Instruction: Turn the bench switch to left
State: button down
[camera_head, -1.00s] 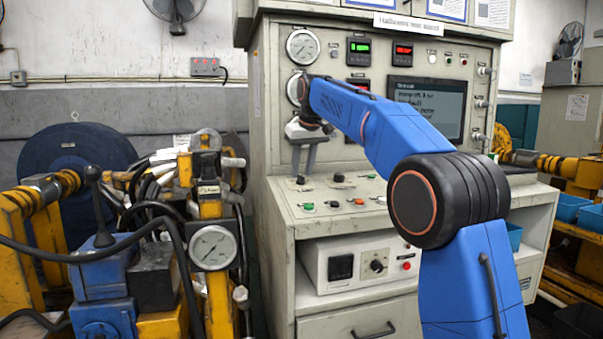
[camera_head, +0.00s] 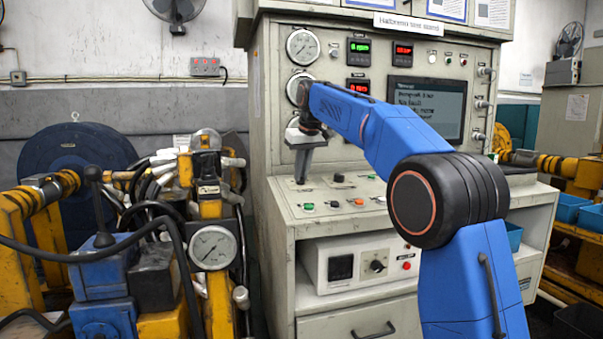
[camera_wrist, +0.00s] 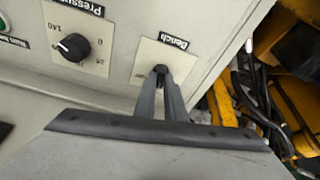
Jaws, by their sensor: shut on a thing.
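The bench switch (camera_wrist: 160,69) is a small black knob on a pale plate labelled "Bench" in the wrist view. My gripper (camera_wrist: 161,76) points down at it, with both grey fingers closed around the knob. The fingers cover much of the knob, so I cannot tell which way its pointer faces. In the head view my gripper (camera_head: 300,180) reaches down to the left rear of the sloped console top, its fingers lined up one behind the other. The switch is mostly hidden there behind the fingertips.
A black pressure knob (camera_wrist: 73,47) sits beside the bench plate. Coloured buttons (camera_head: 358,201) lie along the console front. The upright gauge panel (camera_head: 302,47) stands close behind my arm. Yellow machinery with hoses (camera_head: 212,190) stands to the left of the console.

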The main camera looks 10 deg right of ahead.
jog(key=shift+d+n+g+y, duration=0.1)
jog(key=shift+n+g+y, duration=0.2)
jog(key=shift+n, duration=1.35)
jog(key=shift+n+g+y, duration=0.2)
jog(key=shift+n+y, duration=0.2)
jog(key=shift+n, duration=1.25)
jog(key=c, duration=1.8)
grip_release()
jog(key=v, duration=1.2)
jog(key=shift+w, duration=0.1)
